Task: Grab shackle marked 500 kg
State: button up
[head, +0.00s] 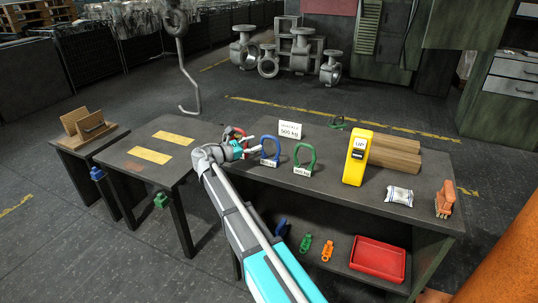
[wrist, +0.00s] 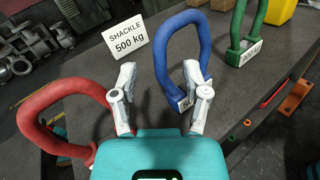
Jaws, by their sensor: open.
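A red shackle (wrist: 62,92), a blue shackle (wrist: 176,52) and a green shackle (wrist: 246,22) stand in a row on the dark bench. In the head view, the blue (head: 269,148) and green (head: 305,157) ones show, while my gripper partly hides the red (head: 238,131). A white card (wrist: 126,43) behind them reads "SHACKLE 500 kg".
A hook (head: 190,85) hangs behind the left table. A red tray (head: 378,259) sits on the lower shelf.

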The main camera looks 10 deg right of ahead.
aim_at(262, 139)
jog(key=shift+x, duration=1.95)
jog(key=shift+a, duration=0.1)
grip_shut()
